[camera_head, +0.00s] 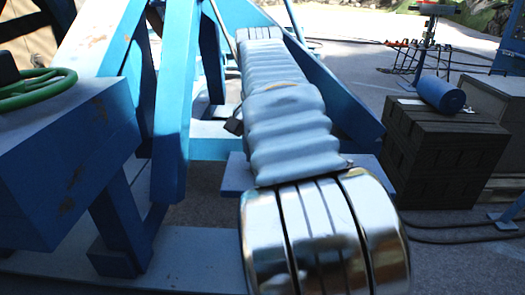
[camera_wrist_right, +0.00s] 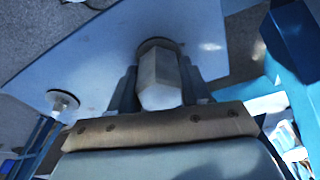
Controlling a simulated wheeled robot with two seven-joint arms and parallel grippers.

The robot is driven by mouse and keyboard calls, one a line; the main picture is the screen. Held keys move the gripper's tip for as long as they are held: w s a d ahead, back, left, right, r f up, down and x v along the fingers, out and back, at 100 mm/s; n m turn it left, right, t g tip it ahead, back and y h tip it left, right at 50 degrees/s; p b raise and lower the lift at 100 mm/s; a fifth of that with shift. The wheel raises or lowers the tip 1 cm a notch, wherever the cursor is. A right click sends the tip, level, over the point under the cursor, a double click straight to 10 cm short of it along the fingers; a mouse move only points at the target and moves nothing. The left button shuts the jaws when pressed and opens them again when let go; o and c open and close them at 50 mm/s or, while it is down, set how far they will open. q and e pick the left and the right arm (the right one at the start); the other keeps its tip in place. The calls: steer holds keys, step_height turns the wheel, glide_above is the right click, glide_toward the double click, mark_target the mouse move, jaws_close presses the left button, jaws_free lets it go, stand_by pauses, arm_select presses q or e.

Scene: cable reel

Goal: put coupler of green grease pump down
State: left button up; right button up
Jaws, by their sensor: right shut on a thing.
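In the right wrist view, my right gripper (camera_wrist_right: 160,94) is shut on a pale, six-sided piece, which I take to be the coupler (camera_wrist_right: 158,72). It stands between the two fingers, with its dark round end toward a flat pale blue surface (camera_wrist_right: 85,62). I cannot tell whether that end touches the surface. In the head view my arm stretches away from me and its gripper is hidden behind the arm. A green hose (camera_head: 45,88) lies coiled on a blue box-shaped beam at the left. The pump body cannot be made out. My left gripper is not in view.
A blue steel frame (camera_head: 170,125) fills the left and middle. Dark crates (camera_head: 440,150) stand at the right with a blue cylinder (camera_head: 440,93) on top. Black cables (camera_head: 460,240) cross the floor.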

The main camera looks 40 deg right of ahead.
steer(key=shift+f, duration=0.15)
steer(key=o, duration=1.1)
steer(key=shift+o, duration=0.2)
steer(key=r, duration=0.7)
steer(key=a+r, duration=0.1)
steer(key=r, duration=0.3)
steer(key=shift+s+r, duration=0.25)
steer(key=shift+s, duration=0.1)
steer(key=shift+a+r, duration=0.1)
steer(key=shift+r, duration=0.25)
steer(key=shift+s, duration=0.1)
